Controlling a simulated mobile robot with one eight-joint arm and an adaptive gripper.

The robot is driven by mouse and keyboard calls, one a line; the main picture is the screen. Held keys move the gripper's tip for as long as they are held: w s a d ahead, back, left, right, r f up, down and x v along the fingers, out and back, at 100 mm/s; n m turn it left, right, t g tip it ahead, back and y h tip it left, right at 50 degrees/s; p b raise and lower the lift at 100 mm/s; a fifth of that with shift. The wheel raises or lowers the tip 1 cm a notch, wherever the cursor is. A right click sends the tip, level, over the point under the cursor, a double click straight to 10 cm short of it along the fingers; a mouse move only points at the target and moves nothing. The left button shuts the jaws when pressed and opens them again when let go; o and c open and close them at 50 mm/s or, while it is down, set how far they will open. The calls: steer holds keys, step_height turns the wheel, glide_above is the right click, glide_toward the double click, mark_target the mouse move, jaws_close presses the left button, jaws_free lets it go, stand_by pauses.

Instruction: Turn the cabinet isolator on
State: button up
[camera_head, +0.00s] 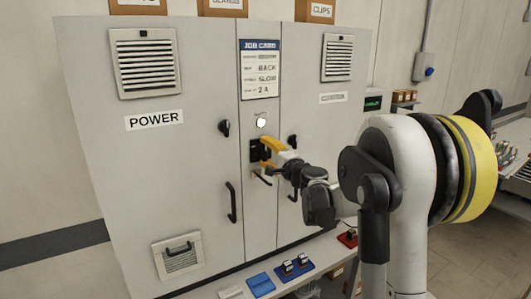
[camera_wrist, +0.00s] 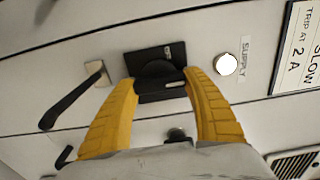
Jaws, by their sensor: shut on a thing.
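The cabinet isolator (camera_head: 254,156) is a black square plate with a rotary knob on the narrow middle panel of the grey cabinet. My gripper (camera_head: 268,152) reaches it from the right, and its yellow fingers partly hide it. In the wrist view the isolator (camera_wrist: 140,60) shows its black plate and round knob. My gripper (camera_wrist: 162,90) has a yellow finger on either side of the knob and is shut on it. The small marking on the plate is too blurred to read. A white round lamp (camera_wrist: 226,64) labelled SUPPLY is beside the isolator; it looks bright.
The cabinet (camera_head: 200,70) has a door labelled POWER on the left, with a black handle (camera_head: 232,202). Another black handle (camera_wrist: 70,100) is close to my fingers in the wrist view. A job card (camera_head: 260,68) is above the lamp. A low shelf (camera_head: 325,254) with small items runs below.

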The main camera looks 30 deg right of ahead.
steer(key=o, duration=1.2)
steer(key=s, duration=1.2)
steer(key=shift+d, duration=0.2)
